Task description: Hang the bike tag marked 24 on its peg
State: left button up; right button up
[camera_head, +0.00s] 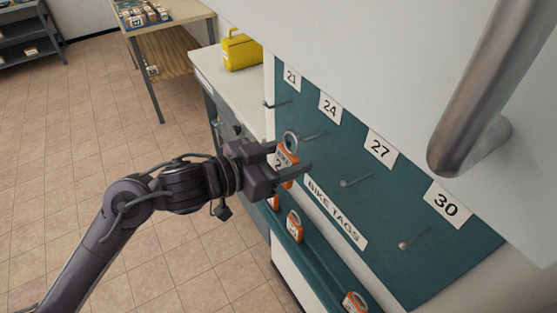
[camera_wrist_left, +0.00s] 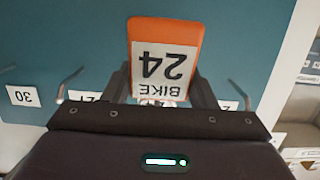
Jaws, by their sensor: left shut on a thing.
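My left gripper (camera_head: 294,160) is shut on the orange bike tag (camera_head: 287,173), holding it in front of the teal board. In the left wrist view the tag (camera_wrist_left: 165,62) reads BIKE 24 upside down between the fingers (camera_wrist_left: 162,92). Its metal ring (camera_head: 291,140) is at the upper end in the head view, close to the peg under label 24 (camera_head: 314,135). The ring appears just left of that peg; I cannot tell whether they touch. The peg under label 24 looks bare. My right gripper is not in view.
Bare pegs stand under labels 21 (camera_head: 277,104), 27 (camera_head: 355,181) and 30 (camera_head: 415,238). Other orange tags (camera_head: 294,227) rest on the ledge below the board. A white cabinet with a thick metal handle (camera_head: 490,80) overhangs at upper right. A yellow container (camera_head: 242,52) stands on the counter.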

pick_arm(q)
jog(key=shift+b+x, duration=0.35)
jog(key=shift+x, duration=0.7)
jog(key=shift+w+d+f, duration=0.3)
jog(key=shift+d+f, duration=0.1)
jog(key=shift+f, duration=0.35)
jog(key=o, duration=1.1)
jog(key=shift+c, duration=0.2)
